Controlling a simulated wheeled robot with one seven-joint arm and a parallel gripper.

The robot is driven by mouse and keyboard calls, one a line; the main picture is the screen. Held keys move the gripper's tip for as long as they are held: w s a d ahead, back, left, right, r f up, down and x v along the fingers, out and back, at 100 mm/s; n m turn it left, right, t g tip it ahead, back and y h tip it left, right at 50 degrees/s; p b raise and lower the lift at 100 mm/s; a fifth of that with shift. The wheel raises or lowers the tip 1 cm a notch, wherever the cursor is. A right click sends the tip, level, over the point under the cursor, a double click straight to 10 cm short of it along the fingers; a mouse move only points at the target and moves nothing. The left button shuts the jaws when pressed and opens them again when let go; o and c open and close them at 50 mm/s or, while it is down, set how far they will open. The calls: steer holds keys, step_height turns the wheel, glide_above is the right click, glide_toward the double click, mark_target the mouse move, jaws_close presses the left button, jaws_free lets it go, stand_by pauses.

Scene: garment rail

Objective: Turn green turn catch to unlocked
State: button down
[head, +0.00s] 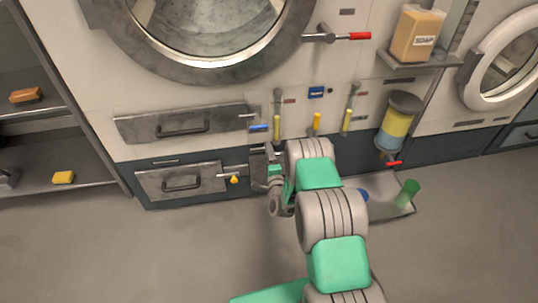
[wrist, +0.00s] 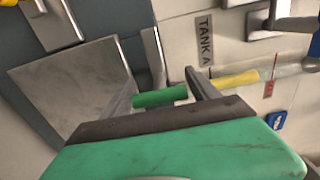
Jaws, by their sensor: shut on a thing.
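The green turn catch (wrist: 160,96) shows in the wrist view as a short green grip, lying nearly level across the picture. It sits between the two fingers of my gripper (wrist: 162,94), which is shut on it. A grey metal panel (wrist: 70,78) is beside it on the left. In the head view my gripper (head: 271,178) is at the front of the machine, low and just right of the lower drawer. My own arm and gripper hide most of the catch there. I cannot tell from these views whether it stands at locked or unlocked.
A tube with yellow content (wrist: 235,79) and a "TANK A" label (wrist: 204,40) are close to my gripper. Left of it are a yellow-tipped catch (head: 234,179) and a blue-tipped one (head: 258,128). A low tray (head: 387,185) lies at the right. The floor in front is clear.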

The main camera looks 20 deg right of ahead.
steer(key=shift+d, duration=0.1)
steer(key=shift+c, duration=1)
jaws_free()
steer(key=shift+s+b, duration=0.35)
steer(key=shift+s, duration=0.45)
steer(key=s, duration=0.6)
steer(key=shift+a, duration=0.35)
